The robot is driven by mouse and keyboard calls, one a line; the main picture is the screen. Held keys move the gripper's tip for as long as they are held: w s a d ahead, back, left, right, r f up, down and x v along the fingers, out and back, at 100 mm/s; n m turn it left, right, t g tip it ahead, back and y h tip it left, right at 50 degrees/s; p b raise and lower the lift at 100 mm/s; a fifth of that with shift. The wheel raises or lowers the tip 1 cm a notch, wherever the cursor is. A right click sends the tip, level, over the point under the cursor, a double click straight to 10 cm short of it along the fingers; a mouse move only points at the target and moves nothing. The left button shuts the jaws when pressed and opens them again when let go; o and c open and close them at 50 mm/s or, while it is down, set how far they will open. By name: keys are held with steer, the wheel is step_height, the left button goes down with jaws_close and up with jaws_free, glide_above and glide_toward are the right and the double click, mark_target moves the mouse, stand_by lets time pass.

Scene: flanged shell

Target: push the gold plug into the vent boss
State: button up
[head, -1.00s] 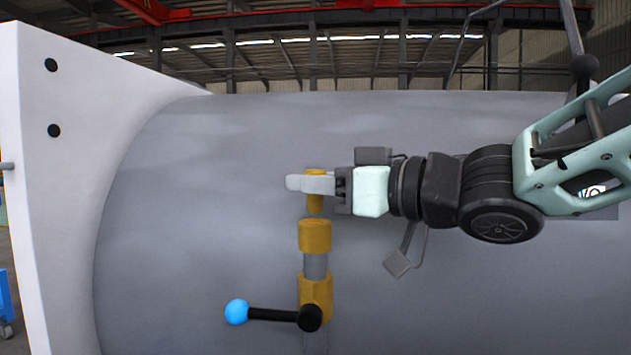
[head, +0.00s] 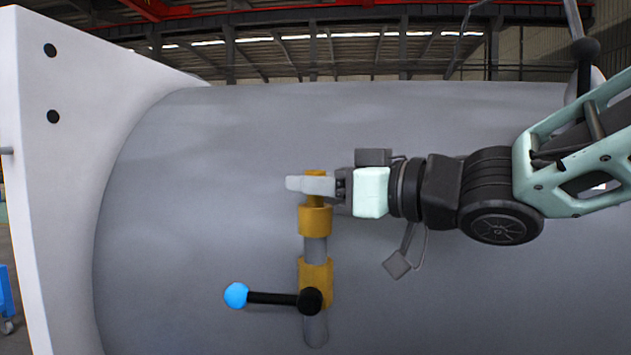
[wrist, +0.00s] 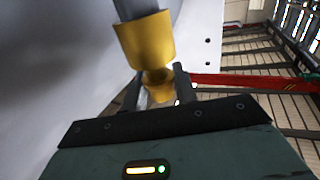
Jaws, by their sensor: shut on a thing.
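The gold plug (head: 315,201) is upright between the fingers of my gripper (head: 312,185), which is shut on it. Its top shows just above the fingers and a short length shows below. The vent boss (head: 315,220) is a wider gold collar on a grey pipe, directly under the plug. The plug's lower end meets the boss's top edge in the head view; I cannot tell whether it has entered. In the wrist view the plug (wrist: 158,84) sits between the fingertips, and the boss (wrist: 147,38) lies close against it, partly hiding it.
Below the boss are a grey pipe (head: 316,250), a gold valve body (head: 316,275) and a black lever (head: 275,298) with a blue ball (head: 236,295) pointing left. The big grey shell (head: 200,200) stands behind; its white flange (head: 70,200) is at left. Space left of my gripper is clear.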

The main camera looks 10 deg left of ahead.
steer(key=shift+f+b, duration=0.7)
steer(key=shift+f, duration=0.3)
steer(key=o, duration=1)
steer(key=b+v, duration=0.3)
steer(key=v, duration=1.4)
steer(key=shift+d+b, duration=0.2)
steer(key=shift+b, duration=0.15)
